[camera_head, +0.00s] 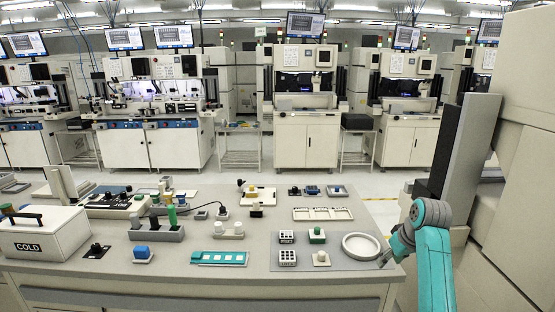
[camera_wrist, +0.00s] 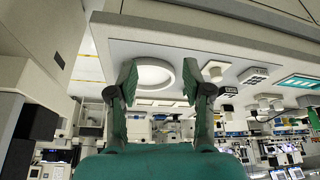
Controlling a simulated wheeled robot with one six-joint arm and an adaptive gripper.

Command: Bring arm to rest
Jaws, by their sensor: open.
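My teal arm is folded at the right end of the bench (camera_head: 300,290) in the head view, its elbow raised. My gripper (camera_head: 386,257) is small and partly hidden there, close to the bench's right edge and just right of a white round dish (camera_head: 361,246). In the wrist view my gripper (camera_wrist: 158,82) has its two dark fingers spread wide with nothing held between them. The dish (camera_wrist: 152,61) shows beyond and between the fingers, in a view that looks upside down. I cannot tell the exact gap between fingers and bench.
A grey mat (camera_head: 330,264) holds small blocks left of the dish. A white COLD box (camera_head: 45,236) stands at the far left. A teal strip (camera_head: 219,258) and several fixtures cover the bench. A tall grey column (camera_head: 465,150) rises at right. Bonder machines (camera_head: 305,110) stand behind.

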